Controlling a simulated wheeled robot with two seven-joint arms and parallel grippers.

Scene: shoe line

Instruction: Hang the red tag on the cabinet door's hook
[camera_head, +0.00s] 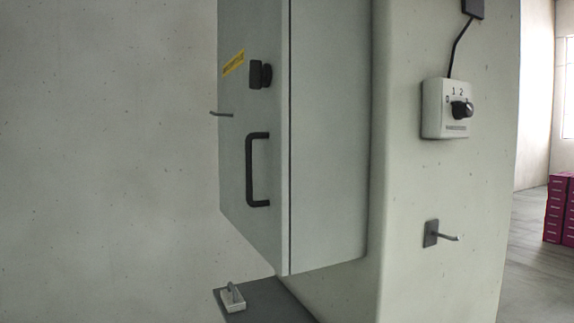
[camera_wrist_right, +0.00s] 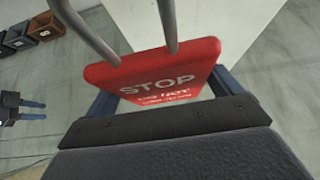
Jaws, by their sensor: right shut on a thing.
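The red tag (camera_wrist_right: 155,75), marked STOP, with a grey wire loop (camera_wrist_right: 170,25), shows in the right wrist view. My right gripper (camera_wrist_right: 163,90) is shut on it, its blue fingers at the tag's two sides. In the head view the cabinet door (camera_head: 236,170) has a small grey hook (camera_head: 221,114) sticking out to the left, left of the black handle (camera_head: 256,170). The hook is bare. My left gripper (camera_wrist_right: 32,111) seems to show at the left of the wrist view, open and empty. Neither gripper is in the head view.
A black latch (camera_head: 260,74) and yellow label (camera_head: 233,63) are on the door. A switch box (camera_head: 445,108) and a second hook (camera_head: 440,236) are on the pillar at right. A small white item (camera_head: 232,300) sits on a dark ledge (camera_head: 265,303). Pink boxes (camera_head: 558,208) stand far right.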

